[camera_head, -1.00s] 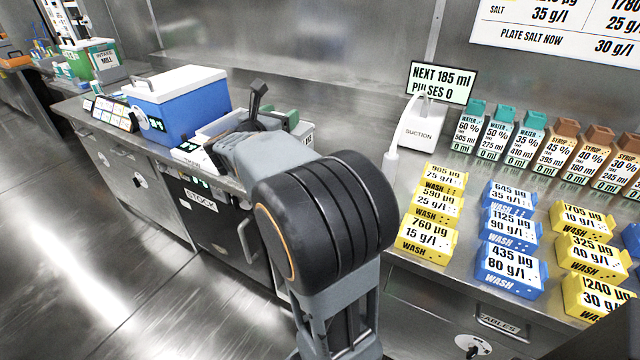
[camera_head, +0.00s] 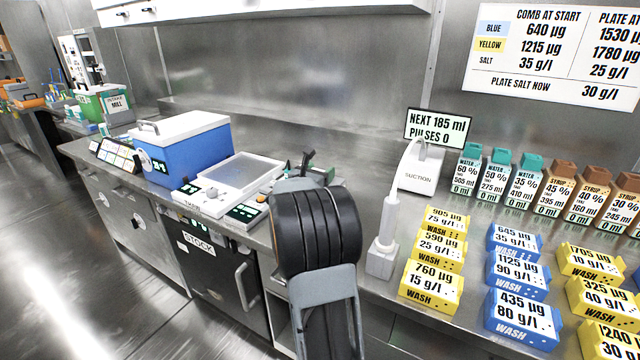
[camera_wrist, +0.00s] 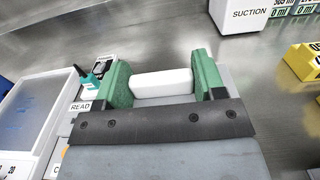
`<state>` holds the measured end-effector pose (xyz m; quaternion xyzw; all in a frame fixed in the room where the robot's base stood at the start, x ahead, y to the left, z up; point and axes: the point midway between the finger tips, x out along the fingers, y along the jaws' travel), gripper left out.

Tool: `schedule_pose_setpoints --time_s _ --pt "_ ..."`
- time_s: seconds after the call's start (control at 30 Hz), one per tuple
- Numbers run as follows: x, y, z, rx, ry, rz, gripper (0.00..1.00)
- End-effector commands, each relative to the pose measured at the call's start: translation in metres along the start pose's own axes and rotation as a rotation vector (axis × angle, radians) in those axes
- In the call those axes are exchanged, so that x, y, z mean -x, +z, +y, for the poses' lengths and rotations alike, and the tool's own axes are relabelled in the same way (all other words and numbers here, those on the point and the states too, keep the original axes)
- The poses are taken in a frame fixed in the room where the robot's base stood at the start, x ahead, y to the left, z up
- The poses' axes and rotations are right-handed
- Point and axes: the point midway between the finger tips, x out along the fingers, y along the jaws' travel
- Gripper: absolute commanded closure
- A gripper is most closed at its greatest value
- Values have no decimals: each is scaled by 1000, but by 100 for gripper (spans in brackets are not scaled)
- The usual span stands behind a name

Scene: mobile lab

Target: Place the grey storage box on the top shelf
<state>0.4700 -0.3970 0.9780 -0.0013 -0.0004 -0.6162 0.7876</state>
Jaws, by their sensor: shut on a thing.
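My gripper (camera_wrist: 163,80) has green fingers, one on each side of a smooth white block (camera_wrist: 160,83), and is shut on it. I cannot tell whether this block is part of a larger thing. In the head view my gripper (camera_head: 314,172) is mostly hidden behind my dark wrist, above the steel bench. No grey storage box can be made out for certain in either view. A white wall unit (camera_head: 265,9) runs along the top left of the head view; only its lower part shows, and I cannot tell whether it is the top shelf.
Left of my gripper are a flat tray device (camera_head: 245,172) and a blue cooler (camera_head: 185,150). To the right stand a white suction unit (camera_head: 418,172), its upright nozzle (camera_head: 381,255), several wash boxes (camera_head: 433,285) and several bottles (camera_head: 495,175).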

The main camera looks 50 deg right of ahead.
Motion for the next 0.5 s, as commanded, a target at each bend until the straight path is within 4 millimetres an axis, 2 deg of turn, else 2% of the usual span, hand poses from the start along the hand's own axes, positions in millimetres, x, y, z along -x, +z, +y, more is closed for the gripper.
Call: schedule_pose_setpoints --time_s 0.07,0.27,0.5 --pt "-7 -9 -2 3 -2 1 93" --pt "-6 -33 -1 2 0 0 93" --pt "-6 -37 -1 0 -1 -1 93"
